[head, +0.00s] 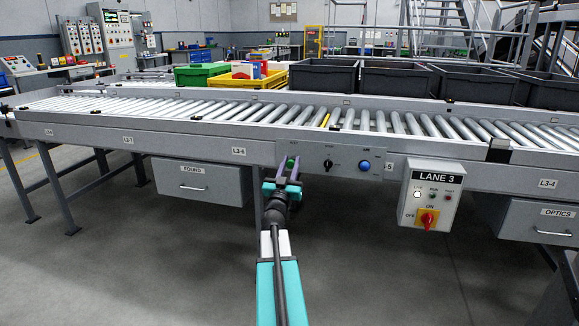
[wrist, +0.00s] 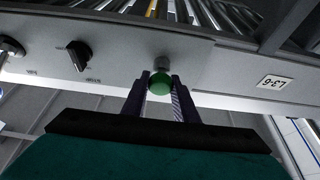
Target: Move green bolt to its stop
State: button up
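The green bolt (head: 291,162) has a round green knob on a short grey stem and sticks out of the grey panel on the conveyor's side rail. It also shows in the wrist view, with its green knob (wrist: 159,86) between the fingertips. My gripper (head: 289,170) is at the panel with one finger on each side of the knob. In the wrist view my gripper (wrist: 160,84) has its fingers close against both sides of the knob, and I see no clear gap. I cannot tell whether they grip it. The stop cannot be made out.
The same panel holds a black rotary knob (head: 328,164) and a blue button (head: 365,166). The Lane 3 switch box (head: 431,194) hangs to the right, and the FOUND drawer (head: 197,182) is below left. The roller conveyor (head: 240,117) runs above the panel. The floor in front is clear.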

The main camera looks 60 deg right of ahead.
aim_at(291, 162)
jog(key=shift+s, duration=0.2)
jog(key=shift+c, duration=1)
jog(key=shift+s+a+r+p, duration=0.1)
jog(key=shift+s+a+p, duration=0.2)
jog(key=shift+a, duration=0.2)
jog(key=shift+s+a+p, duration=0.15)
jog(key=shift+a+p, duration=0.25)
jog(key=shift+a, duration=0.05)
jog(key=shift+s+a, duration=0.25)
jog(key=shift+a, duration=0.2)
jog(key=o, duration=1)
jog(key=shift+w, duration=0.1)
jog(key=shift+w+a, duration=0.1)
jog(key=shift+a, duration=0.05)
